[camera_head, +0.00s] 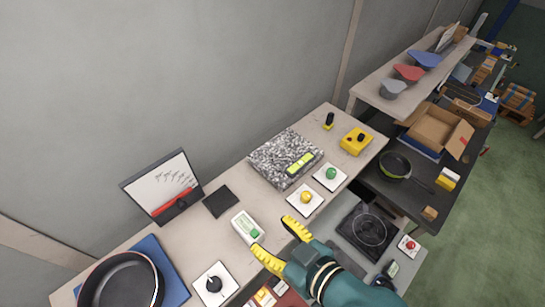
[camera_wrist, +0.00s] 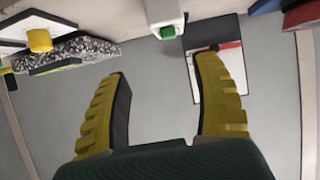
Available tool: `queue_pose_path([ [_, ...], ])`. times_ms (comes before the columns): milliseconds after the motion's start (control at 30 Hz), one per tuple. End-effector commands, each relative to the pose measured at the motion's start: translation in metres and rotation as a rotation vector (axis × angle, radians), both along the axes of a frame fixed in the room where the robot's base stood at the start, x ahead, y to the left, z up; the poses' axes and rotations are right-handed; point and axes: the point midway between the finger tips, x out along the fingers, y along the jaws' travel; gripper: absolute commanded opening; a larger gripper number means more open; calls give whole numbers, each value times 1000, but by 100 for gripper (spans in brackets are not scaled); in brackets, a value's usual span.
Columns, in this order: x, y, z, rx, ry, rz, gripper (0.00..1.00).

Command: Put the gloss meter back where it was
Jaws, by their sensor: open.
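My gripper (camera_head: 272,235) is open and empty, its yellow fingers spread over the light bench. In the wrist view my gripper (camera_wrist: 163,67) has nothing between its fingers. A white boxy device with a green button (camera_head: 246,228) lies on the bench just beyond the fingertips, apart from them; it may be the gloss meter, but I cannot be sure. This white device (camera_wrist: 163,12) shows at the top of the wrist view. A dark square pad (camera_head: 220,201) lies bare to its upper left.
A speckled slab (camera_head: 265,158) bears a yellow-green item (camera_head: 299,163). White plates with yellow (camera_head: 306,197), green (camera_head: 331,173) and black (camera_head: 214,284) knobs stand around. A pan (camera_head: 124,281) is at lower left, a tilted panel (camera_head: 163,186) behind, a yellow box (camera_head: 356,141) at the far end.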

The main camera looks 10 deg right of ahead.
Motion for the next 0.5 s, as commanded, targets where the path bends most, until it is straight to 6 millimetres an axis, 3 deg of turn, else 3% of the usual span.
queue_pose_path([
  [100, 36, -8, 71, -18, -184, -160, 66],
  [167, 48, -10, 122, 7, -318, -258, 66],
  [200, 50, -11, 157, 35, -413, -315, 66],
  [300, 40, -9, 236, 126, -632, -419, 66],
  [400, 24, -8, 282, 201, -771, -472, 66],
  [500, 16, -9, 298, 231, -821, -492, 66],
])
